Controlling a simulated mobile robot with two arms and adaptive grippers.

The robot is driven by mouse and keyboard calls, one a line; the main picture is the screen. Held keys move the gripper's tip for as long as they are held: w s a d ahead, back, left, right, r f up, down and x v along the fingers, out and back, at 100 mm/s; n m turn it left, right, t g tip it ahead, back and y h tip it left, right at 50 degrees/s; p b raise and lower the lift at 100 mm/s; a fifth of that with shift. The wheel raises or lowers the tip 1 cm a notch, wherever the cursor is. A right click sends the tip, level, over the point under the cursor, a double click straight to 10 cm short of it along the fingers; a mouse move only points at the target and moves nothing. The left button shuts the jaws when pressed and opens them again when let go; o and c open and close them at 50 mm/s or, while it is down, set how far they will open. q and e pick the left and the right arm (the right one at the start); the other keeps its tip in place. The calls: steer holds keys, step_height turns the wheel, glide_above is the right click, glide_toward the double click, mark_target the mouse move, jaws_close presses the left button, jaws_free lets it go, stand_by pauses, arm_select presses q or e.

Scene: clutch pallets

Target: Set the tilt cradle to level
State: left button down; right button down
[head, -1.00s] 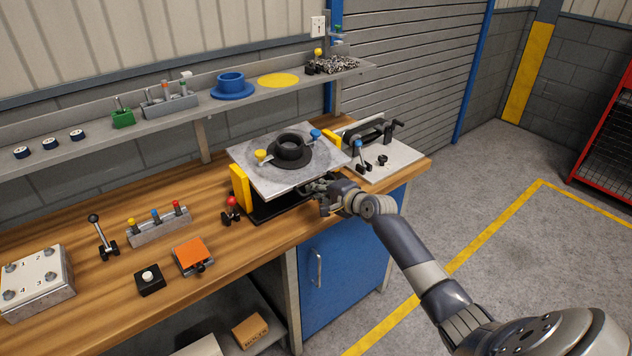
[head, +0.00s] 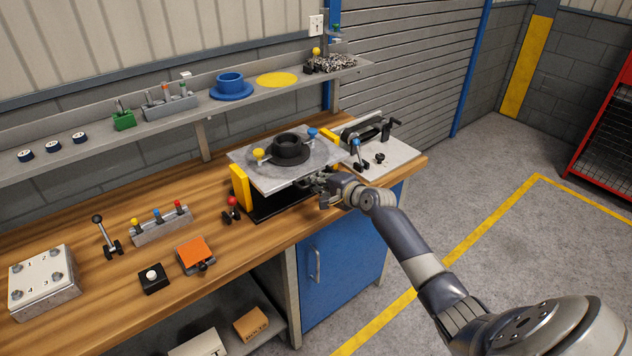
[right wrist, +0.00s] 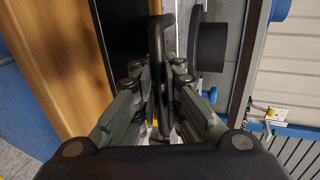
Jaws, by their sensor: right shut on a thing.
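The tilt cradle has a grey metal plate (head: 270,181) between yellow uprights (head: 241,188), above a black base (head: 268,208) on the bench. A black ringed part (head: 290,149) sits on the plate, between a yellow knob (head: 257,154) and a blue knob (head: 312,133). My right gripper (head: 316,184) is at the plate's front edge. In the right wrist view, its fingers (right wrist: 160,100) are closed around a black handle (right wrist: 157,50). The plate looks near level, but its exact angle is hard to judge. My left gripper is out of view.
A red-knobbed lever (head: 232,204) stands left of the cradle. A grey clamp plate (head: 395,157) with a blue-knobbed lever lies to its right. A shelf (head: 190,128) runs behind.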

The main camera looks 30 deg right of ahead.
steer(key=c, duration=2)
jaws_free()
steer(key=shift+s+d+r, duration=0.1)
steer(key=shift+s+r, duration=0.1)
steer(key=shift+s, duration=0.05)
steer(key=a+v, duration=0.1)
steer(key=v, duration=1.1)
steer(key=shift+d, duration=0.4)
steer(key=shift+f, duration=0.1)
